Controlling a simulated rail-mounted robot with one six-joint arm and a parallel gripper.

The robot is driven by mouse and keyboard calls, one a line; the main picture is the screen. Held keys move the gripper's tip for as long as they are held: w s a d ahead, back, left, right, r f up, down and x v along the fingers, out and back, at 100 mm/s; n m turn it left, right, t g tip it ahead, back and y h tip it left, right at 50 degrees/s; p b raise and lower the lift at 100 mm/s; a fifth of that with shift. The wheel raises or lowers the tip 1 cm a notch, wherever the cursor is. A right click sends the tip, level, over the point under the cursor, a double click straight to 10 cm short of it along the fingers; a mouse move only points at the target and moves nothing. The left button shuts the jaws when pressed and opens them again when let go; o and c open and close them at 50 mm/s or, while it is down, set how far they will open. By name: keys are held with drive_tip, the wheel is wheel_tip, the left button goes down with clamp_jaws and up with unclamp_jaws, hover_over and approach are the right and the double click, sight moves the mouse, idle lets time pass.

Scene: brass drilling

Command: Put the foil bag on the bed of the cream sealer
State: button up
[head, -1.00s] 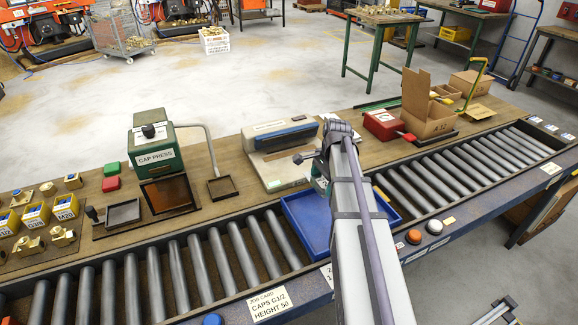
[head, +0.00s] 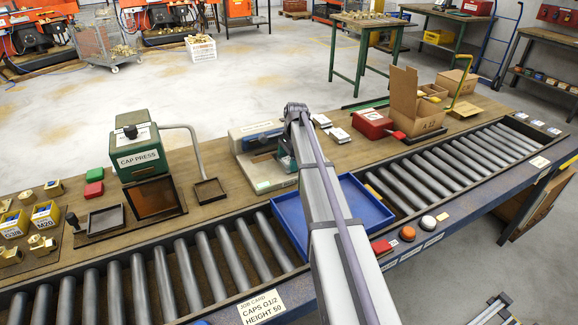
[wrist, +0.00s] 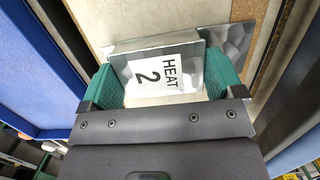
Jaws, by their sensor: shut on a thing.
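The cream sealer (head: 244,158) stands on the wooden bench behind the roller conveyor, with a blue bar along its top. Its cream bed (head: 268,184) faces the conveyor. My gripper (head: 284,160) is at the right end of the sealer, low over the bed, partly hidden by my arm. In the wrist view my gripper (wrist: 165,75) has green fingers shut on the silver foil bag (wrist: 207,38), which carries a white label reading HEAT 2. A tan and cream surface, apparently the bed, lies behind the bag. I cannot tell whether they touch.
The green cap press (head: 145,150) is left of the sealer. A red box (head: 373,124) and an open carton (head: 418,118) stand to the right. White-topped pieces (head: 338,135) lie behind the tray.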

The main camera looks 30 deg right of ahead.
drive_tip(key=shift+r, duration=0.1)
drive_tip(key=o, duration=0.8)
drive_tip(key=r+p, duration=0.4)
drive_tip(key=d+r+p, duration=0.1)
drive_tip(key=r+p, duration=0.7)
drive_tip(key=shift+d, duration=0.4)
